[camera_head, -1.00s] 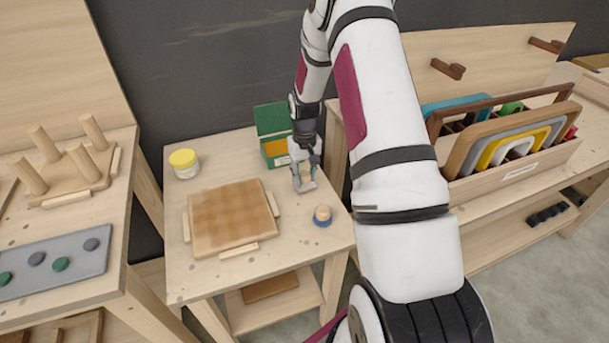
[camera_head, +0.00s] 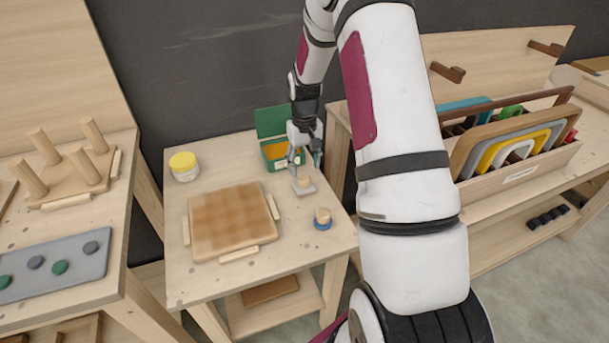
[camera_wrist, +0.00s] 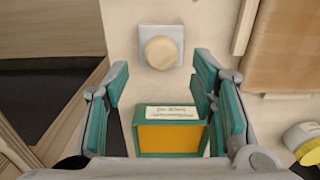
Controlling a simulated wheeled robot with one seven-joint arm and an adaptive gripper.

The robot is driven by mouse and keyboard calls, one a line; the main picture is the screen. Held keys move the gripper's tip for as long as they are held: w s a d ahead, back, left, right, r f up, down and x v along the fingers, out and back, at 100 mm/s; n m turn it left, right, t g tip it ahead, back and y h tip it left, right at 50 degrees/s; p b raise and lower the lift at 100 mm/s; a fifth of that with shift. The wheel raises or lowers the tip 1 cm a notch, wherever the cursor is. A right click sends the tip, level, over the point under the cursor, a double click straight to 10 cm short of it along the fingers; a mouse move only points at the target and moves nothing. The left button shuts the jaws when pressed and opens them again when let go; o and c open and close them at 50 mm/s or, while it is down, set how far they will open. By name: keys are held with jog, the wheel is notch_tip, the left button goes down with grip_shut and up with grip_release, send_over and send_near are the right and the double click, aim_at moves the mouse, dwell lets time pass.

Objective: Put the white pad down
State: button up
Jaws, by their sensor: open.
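The white pad (camera_head: 306,190) is a pale square with a round wooden knob, lying flat on the small middle table near its back right. It also shows in the wrist view (camera_wrist: 145,33), ahead of the fingertips. My gripper (camera_head: 303,162) is open and empty, apart from the pad, above and behind it. In the wrist view its teal-lined fingers (camera_wrist: 161,78) are spread wide, with nothing between them.
A green box with yellow (camera_head: 275,140) stands at the back, close to my gripper. A blue pad with a knob (camera_head: 322,224), a brown wooden board (camera_head: 232,220) and a yellow-lidded jar (camera_head: 184,166) share the table. A rack of boards (camera_head: 515,150) stands right.

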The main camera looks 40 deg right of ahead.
aim_at(304, 177)
jog(key=s+a+r+t, duration=0.1)
jog(key=s+a+r, duration=0.25)
jog(key=r, duration=0.45)
jog(key=s+a+r+n, duration=0.1)
jog(key=s+a+r, duration=0.2)
jog(key=a+r, duration=0.3)
jog(key=s+a+r+t, duration=0.1)
jog(key=s+a+r, duration=0.2)
jog(key=r, duration=0.6)
jog(key=s+a+r+n+t, duration=0.1)
jog(key=s+a, duration=0.3)
jog(key=s, duration=0.5)
jog(key=s+a+r+n, duration=0.1)
jog(key=s+a+r, duration=0.2)
jog(key=s, duration=0.7)
jog(key=shift+s+a+t, duration=0.3)
jog(key=shift+a+t, duration=0.1)
jog(key=shift+a, duration=0.65)
jog(key=shift+r+p, duration=0.5)
jog(key=shift+r, duration=0.15)
